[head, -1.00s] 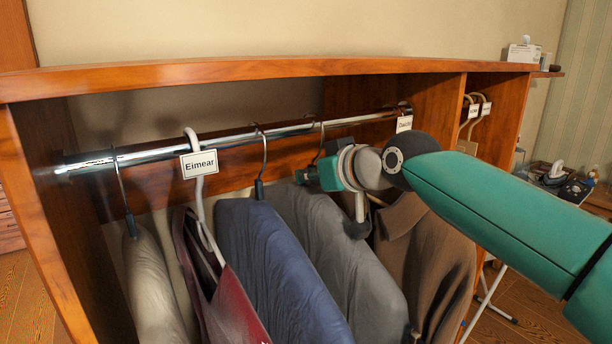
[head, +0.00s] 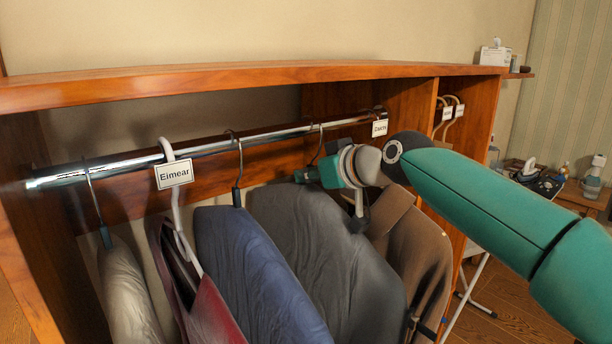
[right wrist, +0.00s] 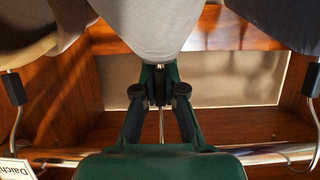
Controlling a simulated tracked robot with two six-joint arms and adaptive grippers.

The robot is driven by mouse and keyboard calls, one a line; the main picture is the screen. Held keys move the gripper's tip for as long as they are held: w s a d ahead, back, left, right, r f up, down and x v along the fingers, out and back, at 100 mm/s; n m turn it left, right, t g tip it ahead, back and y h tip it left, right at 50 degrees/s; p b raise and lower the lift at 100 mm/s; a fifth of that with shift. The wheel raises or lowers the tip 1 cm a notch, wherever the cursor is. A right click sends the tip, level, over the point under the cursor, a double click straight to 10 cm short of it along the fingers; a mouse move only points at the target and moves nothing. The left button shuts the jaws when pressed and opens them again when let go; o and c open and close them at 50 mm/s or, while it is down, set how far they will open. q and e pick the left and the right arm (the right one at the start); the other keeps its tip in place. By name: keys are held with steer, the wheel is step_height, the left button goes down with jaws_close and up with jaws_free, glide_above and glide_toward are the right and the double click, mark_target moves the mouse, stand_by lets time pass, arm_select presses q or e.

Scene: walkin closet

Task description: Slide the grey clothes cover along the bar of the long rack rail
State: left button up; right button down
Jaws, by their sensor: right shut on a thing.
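The grey clothes cover (head: 325,240) hangs from the bar (head: 222,146) of the rack rail, between a blue cover (head: 258,275) on its left and a brown coat (head: 428,250) on its right. My right gripper (head: 308,174) is just below the bar, shut on the neck of the grey cover's hanger. In the right wrist view the fingers of my right gripper (right wrist: 160,92) close around that neck. The pale top of the grey cover (right wrist: 160,28) shows just beyond them. The grey cover's hook stays on the bar. My left gripper is out of view.
A white hanger tagged Eimear (head: 174,174) with a maroon garment (head: 212,312) and a beige cover (head: 128,290) hang further left. The Daichi tag (head: 380,128) is near the bar's right end, by a wooden divider (head: 410,100). The wooden top (head: 240,82) runs above the bar.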

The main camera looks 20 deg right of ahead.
steer(key=shift+r, duration=0.15)
stand_by(0.4)
steer(key=c, duration=1.2)
jaws_free()
steer(key=shift+s, duration=0.15)
steer(key=shift+f, duration=0.5)
steer(key=shift+s+d+r, duration=0.1)
steer(key=shift+s+r, duration=0.05)
steer(key=shift+r, duration=0.15)
steer(key=v, duration=1)
steer(key=shift+s+r, duration=0.1)
steer(key=shift+r, duration=0.05)
steer(key=shift+s+d+r, duration=0.15)
steer(key=shift+s, duration=0.35)
